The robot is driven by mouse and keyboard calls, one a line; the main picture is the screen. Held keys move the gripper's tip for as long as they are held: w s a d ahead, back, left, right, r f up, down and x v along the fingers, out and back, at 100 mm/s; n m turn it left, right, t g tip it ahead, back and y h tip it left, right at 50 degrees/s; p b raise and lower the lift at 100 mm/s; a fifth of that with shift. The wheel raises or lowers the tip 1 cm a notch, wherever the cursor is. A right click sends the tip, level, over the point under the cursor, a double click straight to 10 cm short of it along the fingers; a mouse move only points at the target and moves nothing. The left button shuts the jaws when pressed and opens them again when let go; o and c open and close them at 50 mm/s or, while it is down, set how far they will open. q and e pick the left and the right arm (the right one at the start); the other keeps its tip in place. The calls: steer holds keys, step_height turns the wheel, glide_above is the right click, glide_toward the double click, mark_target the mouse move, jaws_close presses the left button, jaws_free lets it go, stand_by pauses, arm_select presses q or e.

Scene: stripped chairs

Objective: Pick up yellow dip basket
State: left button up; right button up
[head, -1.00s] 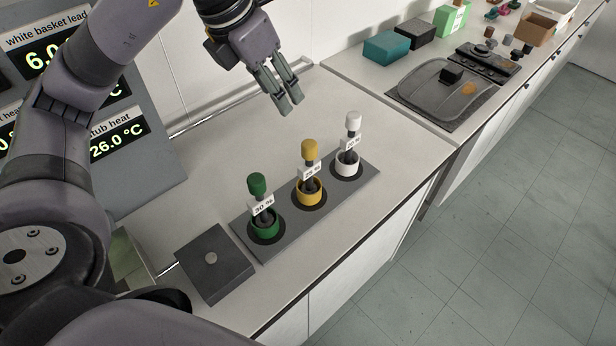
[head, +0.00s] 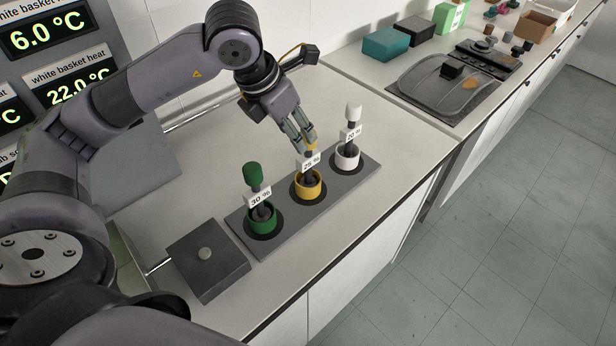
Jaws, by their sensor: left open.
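The yellow dip basket (head: 308,184) stands upright in the middle place of a grey rack on the counter. Its tag reads 25 %. My left gripper (head: 305,146) is open at the top of this basket, with its fingers around or just in front of the yellow knob and hiding most of it. I cannot tell whether the fingers touch the knob. A green dip basket (head: 261,216) stands to the left and a white dip basket (head: 347,156) to the right in the same rack (head: 236,221). My right gripper is not in view.
A dark box with a round button (head: 207,262) sits left of the rack. Display panels (head: 45,32) stand at the upper left. A tray with a dark block (head: 432,88) and several boxes lie on the farther counter. The counter behind the rack is clear.

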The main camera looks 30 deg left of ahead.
mark_target(308, 155)
arm_select(q)
steer(key=p+x, duration=0.1)
steer(key=x, duration=0.3)
steer(key=shift+w+d, duration=0.15)
steer(key=p+x, duration=0.1)
steer(key=x, duration=0.1)
steer(key=p+x, duration=0.1)
steer(key=shift+w+d+f, duration=0.1)
steer(key=shift+w+f, duration=0.15)
steer(key=shift+w, duration=0.15)
steer(key=shift+w+f, duration=0.15)
steer(key=shift+f, duration=0.25)
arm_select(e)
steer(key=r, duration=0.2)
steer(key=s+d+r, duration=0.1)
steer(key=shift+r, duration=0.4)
arm_select(q)
jaws_close()
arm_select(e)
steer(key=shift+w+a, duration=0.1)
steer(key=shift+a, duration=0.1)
